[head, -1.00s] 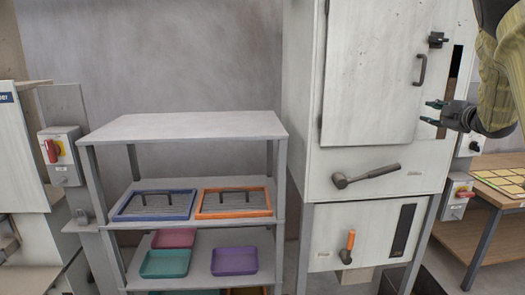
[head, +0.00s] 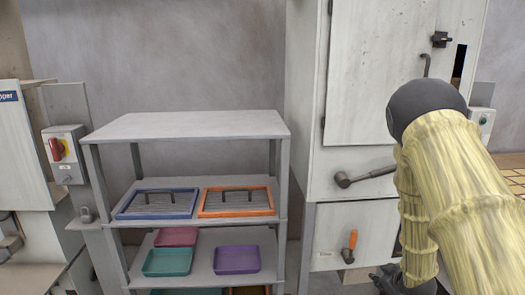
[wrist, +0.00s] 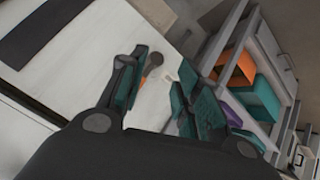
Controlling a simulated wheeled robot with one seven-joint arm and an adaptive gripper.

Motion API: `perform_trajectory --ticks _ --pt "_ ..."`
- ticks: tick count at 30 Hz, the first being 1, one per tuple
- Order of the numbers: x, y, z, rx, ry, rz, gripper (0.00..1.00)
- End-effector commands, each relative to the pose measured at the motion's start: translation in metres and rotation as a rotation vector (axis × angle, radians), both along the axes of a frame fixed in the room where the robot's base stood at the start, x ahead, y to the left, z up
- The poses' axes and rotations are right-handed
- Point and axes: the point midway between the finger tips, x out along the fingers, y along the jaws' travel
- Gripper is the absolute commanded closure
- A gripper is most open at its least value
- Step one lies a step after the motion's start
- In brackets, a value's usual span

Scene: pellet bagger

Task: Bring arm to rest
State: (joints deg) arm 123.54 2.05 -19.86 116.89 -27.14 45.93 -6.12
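My arm (head: 445,190) in its yellowish sleeve fills the right of the head view, folded in front of the white cabinet. My gripper (wrist: 165,92) is open in the wrist view, with teal-padded fingers apart and nothing seen between them but the cabinet surface behind. In the head view only a dark part of it shows low at the right, beneath the sleeve; its fingertips cannot be made out there.
The white cabinet (head: 375,110) has a grey lever (head: 365,177) and an orange-handled lever (head: 350,247). A grey shelf rack (head: 185,127) holds a blue-framed screen (head: 158,203), an orange-framed screen (head: 236,200) and colored trays. A switch box (head: 64,155) is at left.

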Motion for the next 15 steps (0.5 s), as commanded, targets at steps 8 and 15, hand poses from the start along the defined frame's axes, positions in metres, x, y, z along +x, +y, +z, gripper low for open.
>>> perform_trajectory --ticks 8,15 --pt "-0.114 0.053 -0.108 0.118 0.226 -0.138 0.67" --pt "-0.229 0.098 -0.172 0.190 0.432 -0.268 0.67"
